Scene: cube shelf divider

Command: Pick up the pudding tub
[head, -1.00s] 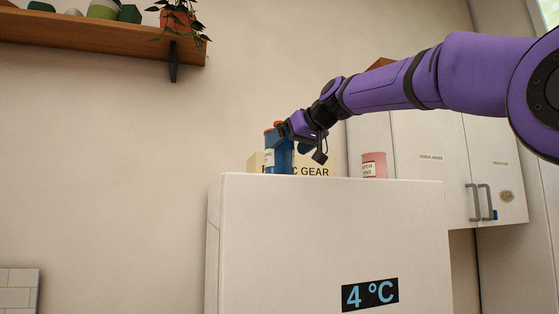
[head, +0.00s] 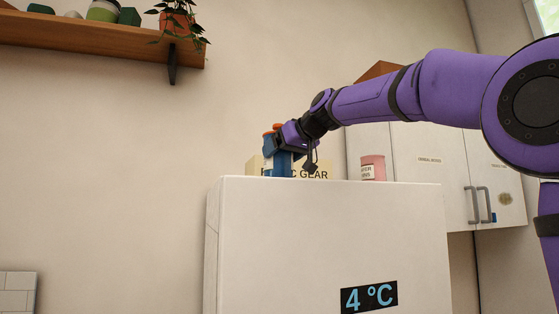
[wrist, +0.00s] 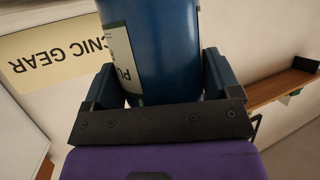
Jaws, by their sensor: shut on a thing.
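The pudding tub is a blue cylinder with a pale label starting "PU" in the wrist view (wrist: 165,45). In the head view the tub (head: 271,165) stands upright at the top edge of the white fridge (head: 320,230), with orange showing at its top. My gripper (head: 283,152) is around the tub. In the wrist view its blue fingers (wrist: 158,85) lie on both sides of the tub, shut on it. The tub's base is hidden, so I cannot tell whether it touches the fridge top.
A cream box lettered "PICNIC GEAR" (head: 318,172) stands close behind the tub. A pink tub (head: 373,167) stands to the right on the fridge. A wooden shelf (head: 100,42) with a plant (head: 178,20) hangs at upper left. White cabinets (head: 440,160) are at right.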

